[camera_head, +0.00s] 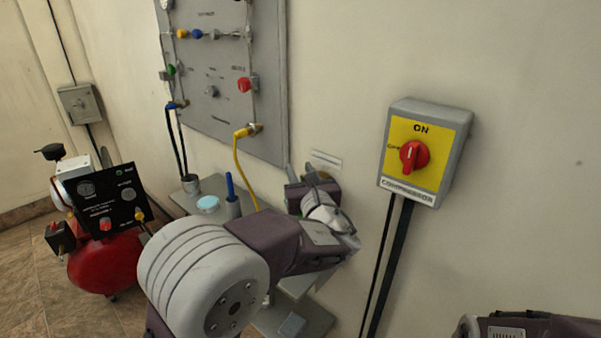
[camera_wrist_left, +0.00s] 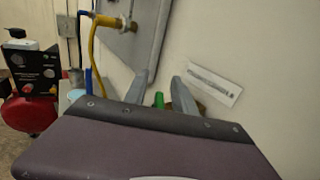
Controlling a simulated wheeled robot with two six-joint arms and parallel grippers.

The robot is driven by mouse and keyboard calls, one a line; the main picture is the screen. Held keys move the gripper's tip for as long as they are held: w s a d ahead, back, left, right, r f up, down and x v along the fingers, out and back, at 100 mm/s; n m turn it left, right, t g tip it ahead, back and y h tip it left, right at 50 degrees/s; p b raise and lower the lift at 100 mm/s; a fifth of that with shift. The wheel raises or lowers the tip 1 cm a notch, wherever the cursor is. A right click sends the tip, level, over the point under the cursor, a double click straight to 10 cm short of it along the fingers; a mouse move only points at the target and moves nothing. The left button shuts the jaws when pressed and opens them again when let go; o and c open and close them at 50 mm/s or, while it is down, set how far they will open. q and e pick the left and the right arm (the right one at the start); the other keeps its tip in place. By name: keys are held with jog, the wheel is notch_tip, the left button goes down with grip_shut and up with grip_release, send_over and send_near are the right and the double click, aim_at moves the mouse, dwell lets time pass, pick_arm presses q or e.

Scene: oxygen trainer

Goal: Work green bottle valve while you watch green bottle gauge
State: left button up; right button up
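My left gripper (camera_head: 311,177) is at the wall below the grey panel in the head view, its fingers small and partly hidden by my arm. In the left wrist view the two grey fingers (camera_wrist_left: 160,80) stand apart. A small green piece (camera_wrist_left: 159,100) shows in the gap between them, apparently clear of both; it may be the green bottle valve. A brownish round part, too hidden to name, sits behind the right finger. The green bottle and its gauge cannot be made out. Part of my right arm shows at the lower right of the head view; its fingers do not show.
The grey wall panel (camera_head: 222,85) has a yellow hose (camera_head: 238,170) hanging from it. A compressor switch box (camera_head: 425,150) with a red knob is on the wall to the right. A red compressor (camera_head: 105,262) stands on the floor at left. A label (camera_wrist_left: 215,83) is beside the fingers.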

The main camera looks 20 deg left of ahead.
pick_arm(q)
grip_shut()
jog(key=m+h+b, duration=0.2)
jog(key=h+b, duration=0.2)
jog(key=b, duration=0.4)
jog(key=d+m+t+h+b, duration=0.1)
jog(key=m+h+b, duration=0.2)
jog(key=b, duration=0.5)
jog(key=d+f+m+h+b, duration=0.1)
jog(key=m+h+b, duration=0.2)
jog(key=h+b, duration=0.2)
jog(key=shift+w+t+h+b, duration=0.3)
jog(key=shift+t+b, duration=0.1)
jog(key=shift+b, duration=1.35)
jog(key=shift+s+d+r+m+h+b, duration=0.1)
jog(key=shift+r+m+h+b, duration=0.1)
jog(key=shift+m+h, duration=0.2)
jog(key=shift+s+d+r+m+h+b, duration=0.1)
jog(key=shift+m+h+b, duration=0.15)
jog(key=shift+h, duration=0.25)
jog(key=shift+d+r+m+g+h, duration=0.1)
jog(key=shift+d+m+g+h, duration=0.15)
jog(key=shift+m+g+h, duration=0.55)
jog(key=shift+s+d+h, duration=0.1)
jog(key=shift+h, duration=0.2)
